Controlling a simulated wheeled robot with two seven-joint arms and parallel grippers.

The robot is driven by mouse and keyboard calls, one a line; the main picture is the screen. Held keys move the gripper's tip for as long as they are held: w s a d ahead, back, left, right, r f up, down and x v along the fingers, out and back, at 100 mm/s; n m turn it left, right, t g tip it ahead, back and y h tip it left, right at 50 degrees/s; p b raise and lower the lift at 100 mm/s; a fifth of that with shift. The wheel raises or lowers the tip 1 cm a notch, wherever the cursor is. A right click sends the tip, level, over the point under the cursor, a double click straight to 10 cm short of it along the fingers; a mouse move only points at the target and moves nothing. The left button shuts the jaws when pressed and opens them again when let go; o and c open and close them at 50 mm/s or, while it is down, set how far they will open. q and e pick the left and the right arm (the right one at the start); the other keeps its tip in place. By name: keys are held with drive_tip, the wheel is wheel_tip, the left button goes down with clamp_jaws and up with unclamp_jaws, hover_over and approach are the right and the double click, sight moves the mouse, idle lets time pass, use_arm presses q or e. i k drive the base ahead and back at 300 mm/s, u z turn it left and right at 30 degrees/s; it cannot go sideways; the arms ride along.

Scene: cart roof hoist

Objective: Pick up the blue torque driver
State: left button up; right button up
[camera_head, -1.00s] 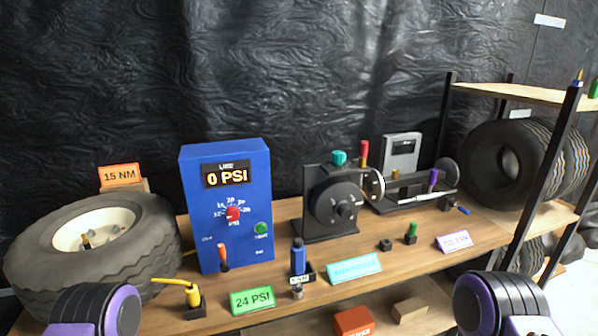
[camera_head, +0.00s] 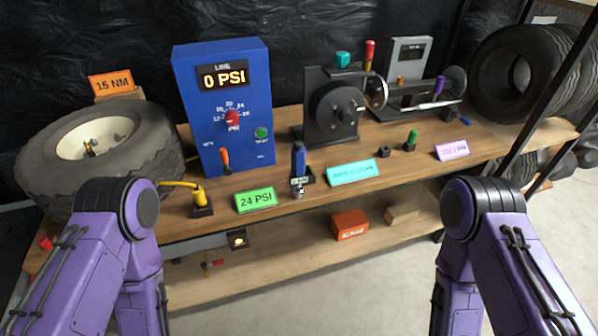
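The blue torque driver (camera_head: 299,160) stands upright in a small black holder near the front edge of the wooden bench (camera_head: 400,165). A small label shows on its front and a metal tip shows at its lower end. Both my purple arms come in at the lower left and lower right, well apart from the driver. Their grippers are out of view, so I cannot see their fingers.
The blue 0 PSI box (camera_head: 240,140) stands behind the driver. A green 24 PSI sign (camera_head: 256,200) and a cyan sign (camera_head: 353,172) flank it. A tire (camera_head: 100,160) lies at left. An orange box (camera_head: 350,224) sits on the lower shelf.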

sight(298, 158)
drive_tip(key=k, duration=0.5)
drive_tip(key=z, duration=0.65)
drive_tip(key=i, duration=1.15)
drive_tip(key=u, duration=0.6)
